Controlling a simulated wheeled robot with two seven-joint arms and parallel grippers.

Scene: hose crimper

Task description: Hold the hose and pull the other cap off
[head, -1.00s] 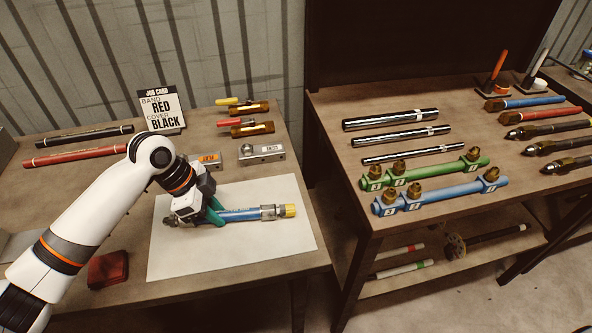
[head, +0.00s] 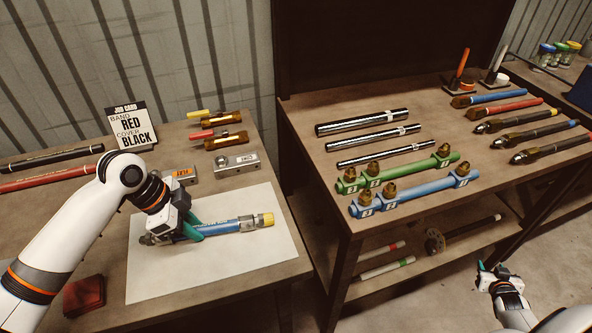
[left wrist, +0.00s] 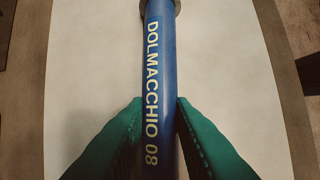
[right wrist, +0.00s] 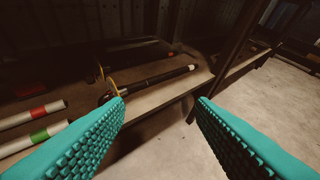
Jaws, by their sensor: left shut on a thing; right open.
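A short blue hose (head: 225,227) lies along the white sheet on the left table, with a metal fitting at its right end and a yellow cap (head: 267,219) on that end. In the left wrist view the hose (left wrist: 160,70) reads "DOLMACCHIO 08". My left gripper (head: 192,230) is shut on the hose near its left part; its green fingers (left wrist: 158,125) sit on both sides of the hose. The hose's left end is partly hidden by the gripper. My right gripper (head: 492,272) is open and empty, low at the right, beyond the right table's front edge; its teal fingers also show in the right wrist view (right wrist: 162,100).
The white sheet (head: 270,262) has free room around the hose. A job card (head: 132,126), metal blocks (head: 236,162) and a red box (head: 84,295) stand around it. The right table (head: 330,185) holds rods and hoses; its lower shelf (head: 400,275) holds more rods.

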